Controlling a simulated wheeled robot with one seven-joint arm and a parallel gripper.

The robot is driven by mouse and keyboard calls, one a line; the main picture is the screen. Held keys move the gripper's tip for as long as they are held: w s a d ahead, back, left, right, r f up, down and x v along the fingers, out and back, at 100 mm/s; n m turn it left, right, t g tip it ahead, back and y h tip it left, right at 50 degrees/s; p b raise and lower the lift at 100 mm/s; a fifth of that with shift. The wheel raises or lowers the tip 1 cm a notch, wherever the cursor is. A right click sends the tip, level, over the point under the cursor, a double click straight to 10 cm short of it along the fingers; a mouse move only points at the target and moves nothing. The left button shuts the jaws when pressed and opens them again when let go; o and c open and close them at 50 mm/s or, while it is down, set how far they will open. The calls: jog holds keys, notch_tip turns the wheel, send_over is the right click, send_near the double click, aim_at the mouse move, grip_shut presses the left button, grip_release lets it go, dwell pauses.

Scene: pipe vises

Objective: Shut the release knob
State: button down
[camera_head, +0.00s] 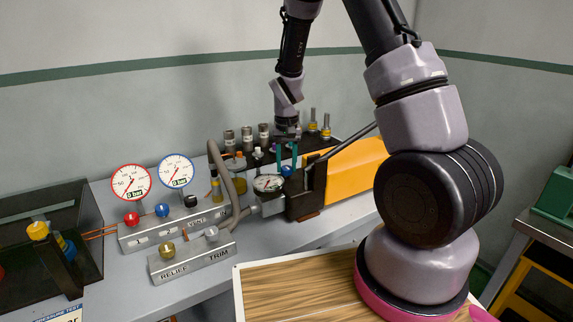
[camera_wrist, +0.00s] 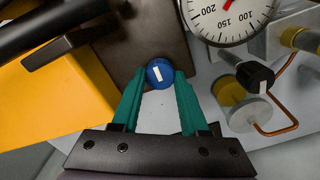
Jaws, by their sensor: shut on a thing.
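A small round blue knob (camera_wrist: 159,73) with a white bar mark, apparently the release knob, sits on the dark pump block (camera_head: 306,194). The knob (camera_head: 287,171) also shows in the head view, just below my fingertips. My gripper (camera_head: 286,158) reaches down over it from above. In the wrist view, the two teal fingers of my gripper (camera_wrist: 160,82) are closed against opposite sides of the knob. The white mark runs nearly upright in the wrist view. No knob label is readable.
A dial gauge (camera_head: 268,183) stands close to the left of the knob. A dark lever (camera_head: 340,143) slopes over the orange-yellow tank (camera_head: 352,172) at right. Manifolds with coloured knobs (camera_head: 180,226) stand left. A black-topped knob (camera_wrist: 255,76) is right in the wrist view.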

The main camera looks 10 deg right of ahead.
jog(key=shift+c, duration=2.1)
grip_release()
jog(key=shift+r, duration=0.1)
notch_tip(320, 180, up, 11)
notch_tip(320, 180, up, 14)
jog(key=m+t+y, duration=0.1)
jog(key=t+y, duration=0.1)
jog(key=t, duration=0.1)
send_over(286, 167)
jog(key=s+d, duration=0.4)
jog(key=s, duration=0.4)
jog(key=s+d+r+t, duration=0.1)
jog(key=s+r+t, duration=0.1)
jog(key=s+r, duration=0.2)
jog(key=s+d+r+m+t, duration=0.1)
jog(key=s+r+t, duration=0.1)
jog(key=s, duration=0.8)
jog(key=shift+s+r, duration=0.25)
jog(key=shift+r, duration=0.65)
